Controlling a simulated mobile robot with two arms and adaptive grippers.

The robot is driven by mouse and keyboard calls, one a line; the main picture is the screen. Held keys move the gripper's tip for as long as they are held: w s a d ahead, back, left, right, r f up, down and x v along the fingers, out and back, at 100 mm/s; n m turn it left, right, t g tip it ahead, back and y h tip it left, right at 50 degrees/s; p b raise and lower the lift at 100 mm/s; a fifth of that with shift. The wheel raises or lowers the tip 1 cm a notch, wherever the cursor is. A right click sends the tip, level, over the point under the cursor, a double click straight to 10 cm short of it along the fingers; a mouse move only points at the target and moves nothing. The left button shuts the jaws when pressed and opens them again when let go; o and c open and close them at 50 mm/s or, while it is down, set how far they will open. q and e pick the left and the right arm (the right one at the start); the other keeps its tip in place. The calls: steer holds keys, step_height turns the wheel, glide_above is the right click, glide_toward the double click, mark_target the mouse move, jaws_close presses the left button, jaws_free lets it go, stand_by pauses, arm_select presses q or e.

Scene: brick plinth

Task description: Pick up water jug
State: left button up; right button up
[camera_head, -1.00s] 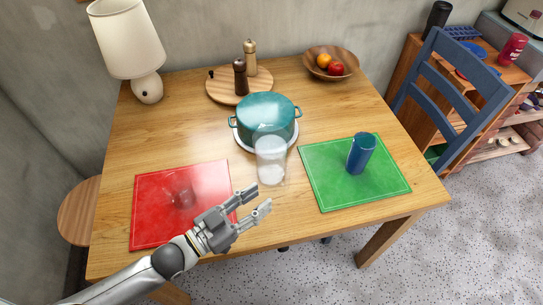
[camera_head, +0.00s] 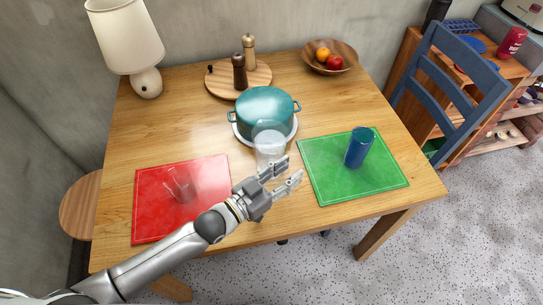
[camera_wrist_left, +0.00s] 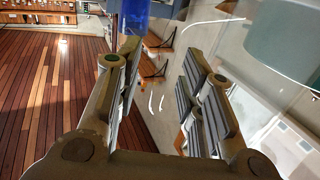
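The water jug (camera_head: 268,143) is a clear, see-through vessel standing upright near the middle of the table, just in front of the teal pot. My left gripper (camera_head: 284,176) is open and empty, just in front of and slightly right of the jug, with its fingers pointing right and partly covering the jug's lower part. In the left wrist view the fingers (camera_wrist_left: 160,90) are spread with nothing held between them. A clear curved surface fills the right of that view; I cannot tell for sure that it is the jug. My right gripper is not in view.
A teal pot (camera_head: 264,108) stands on a white plate behind the jug. A blue cup (camera_head: 359,147) stands on the green mat (camera_head: 330,185). A clear glass (camera_head: 181,185) stands on the red mat (camera_head: 150,220). A lamp (camera_head: 126,40) and wooden board (camera_head: 222,88) are at the back.

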arm_select(q)
jaws_close()
stand_by(0.3)
steer(key=shift+w+r, duration=0.1)
steer(key=shift+r, duration=0.1)
steer(key=shift+r, duration=0.15)
